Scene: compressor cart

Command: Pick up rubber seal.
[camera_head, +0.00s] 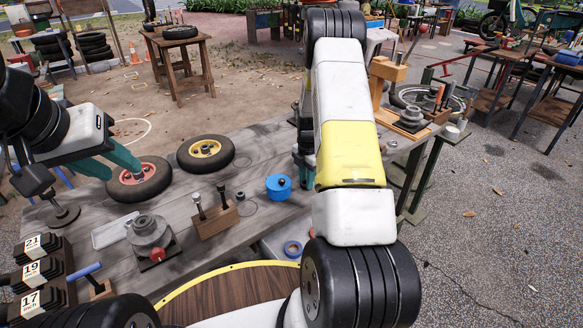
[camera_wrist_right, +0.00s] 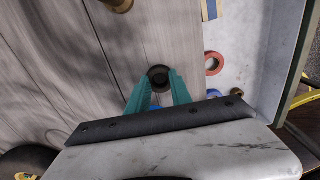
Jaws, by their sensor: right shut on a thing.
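The rubber seal appears to be a small black round piece (camera_wrist_right: 158,77) between my right gripper's fingertips in the right wrist view. My right gripper (camera_wrist_right: 160,85) has its teal fingers closed on it above the grey wooden table. In the head view my right arm hides most of the right gripper and the seal. My left gripper (camera_head: 108,164) is at the left, its teal fingers spread apart, beside and above the red-hubbed wheel (camera_head: 140,178). Whether it touches the wheel is not clear.
A red ring (camera_wrist_right: 213,63) lies at the right.

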